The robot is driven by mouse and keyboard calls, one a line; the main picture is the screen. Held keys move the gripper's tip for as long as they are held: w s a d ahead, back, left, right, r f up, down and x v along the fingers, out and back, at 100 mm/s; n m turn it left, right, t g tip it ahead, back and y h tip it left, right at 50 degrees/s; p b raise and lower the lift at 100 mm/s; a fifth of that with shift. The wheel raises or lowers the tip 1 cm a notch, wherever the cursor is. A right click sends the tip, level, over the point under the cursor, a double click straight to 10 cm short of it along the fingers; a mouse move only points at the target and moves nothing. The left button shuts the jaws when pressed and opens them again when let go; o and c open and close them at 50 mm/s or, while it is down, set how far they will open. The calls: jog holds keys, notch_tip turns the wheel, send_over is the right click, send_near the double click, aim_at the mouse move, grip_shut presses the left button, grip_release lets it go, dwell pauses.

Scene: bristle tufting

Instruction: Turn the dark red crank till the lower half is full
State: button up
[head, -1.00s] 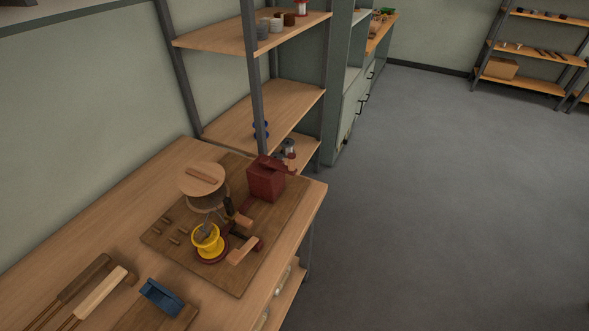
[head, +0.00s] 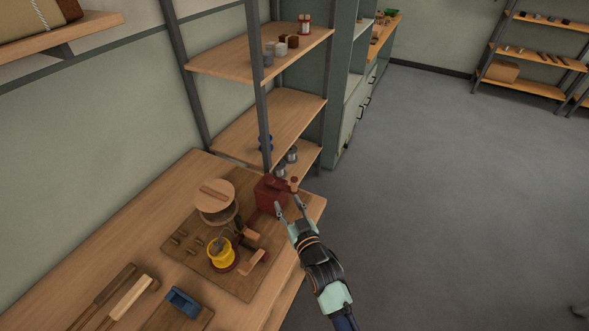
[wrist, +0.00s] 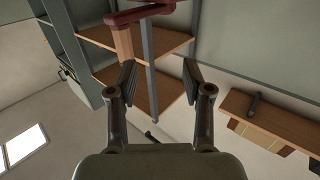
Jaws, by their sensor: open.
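A dark red box (head: 268,196) stands at the far right of the dark board on the bench. A dark red crank arm (wrist: 150,13) with a wooden grip (head: 294,183) sits on its top; the wooden grip also shows in the wrist view (wrist: 124,42), left of centre. My gripper (head: 289,204) is open and empty in front of the box; its spread fingers show in the wrist view (wrist: 158,80), apart from the grip. A yellow spool (head: 220,252) stands on a dark red round base nearer the front. How full its lower half is cannot be told.
A blue block (head: 183,301) and long-handled tools are at front left. A shelf rack (head: 265,125) stands close behind.

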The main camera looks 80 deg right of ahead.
aim_at(295, 187)
jog(key=shift+m+g+h, duration=0.5)
jog(key=shift+g, duration=0.1)
jog(key=s+d, duration=0.2)
jog(key=s, duration=0.1)
jog(key=shift+s+d+f, duration=0.2)
jog(key=shift+d+f, duration=0.05)
jog(key=shift+d, duration=0.15)
jog(key=b+x, duration=0.1)
jog(key=x, duration=0.6)
jog(key=shift+r+b, duration=0.1)
jog(key=shift+b, duration=0.25)
grip_shut()
